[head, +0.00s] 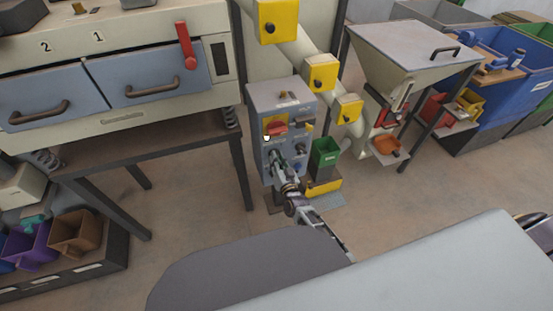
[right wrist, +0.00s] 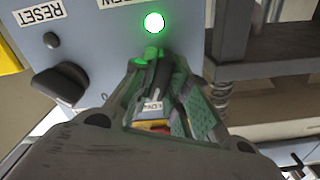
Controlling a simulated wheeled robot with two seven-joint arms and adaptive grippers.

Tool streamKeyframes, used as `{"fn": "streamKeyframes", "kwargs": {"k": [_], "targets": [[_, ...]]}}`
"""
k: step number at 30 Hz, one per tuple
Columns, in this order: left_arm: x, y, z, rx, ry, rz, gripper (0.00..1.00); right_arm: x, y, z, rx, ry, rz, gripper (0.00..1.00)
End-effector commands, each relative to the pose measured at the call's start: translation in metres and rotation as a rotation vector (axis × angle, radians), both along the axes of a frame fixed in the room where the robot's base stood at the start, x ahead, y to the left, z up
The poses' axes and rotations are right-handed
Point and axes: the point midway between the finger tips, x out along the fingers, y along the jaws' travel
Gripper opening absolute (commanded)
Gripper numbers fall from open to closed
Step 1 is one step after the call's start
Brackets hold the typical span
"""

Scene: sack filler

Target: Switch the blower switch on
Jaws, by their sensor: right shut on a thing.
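The grey control box (head: 283,97) stands on a post in the middle of the head view. My right gripper (head: 275,155) reaches up to its front face. In the right wrist view, the picture is upside down and my right gripper (right wrist: 153,65) is closed around a dark switch handle (right wrist: 159,77) on the blue-grey panel (right wrist: 187,52). A partly hidden label (right wrist: 152,105), seeming to read "BLOW", shows between the fingers. A green lamp (right wrist: 154,22) glows close by. The fingers hide much of the switch. My left gripper is not in view.
A black knob (right wrist: 60,85) sits beside the "RESET" label (right wrist: 42,13). A red handle on yellow (head: 277,128) is higher on the box.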

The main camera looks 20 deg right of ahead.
Motion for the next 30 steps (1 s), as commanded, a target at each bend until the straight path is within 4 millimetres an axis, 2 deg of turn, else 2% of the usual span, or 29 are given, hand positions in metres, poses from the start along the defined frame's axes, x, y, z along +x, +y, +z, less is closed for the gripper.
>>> {"fn": "streamKeyframes", "kwargs": {"k": [12,29,30], "targets": [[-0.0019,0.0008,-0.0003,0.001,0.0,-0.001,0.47,-0.0001,-0.0005,-0.0006,0.256,0.01,0.0,0.0],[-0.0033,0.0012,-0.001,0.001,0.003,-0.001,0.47,-0.0001,-0.0004,-0.0007,0.302,0.012,-0.001,0.0],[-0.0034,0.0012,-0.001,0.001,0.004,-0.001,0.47,-0.0001,-0.0004,-0.0007,0.302,0.011,-0.001,0.19]]}}
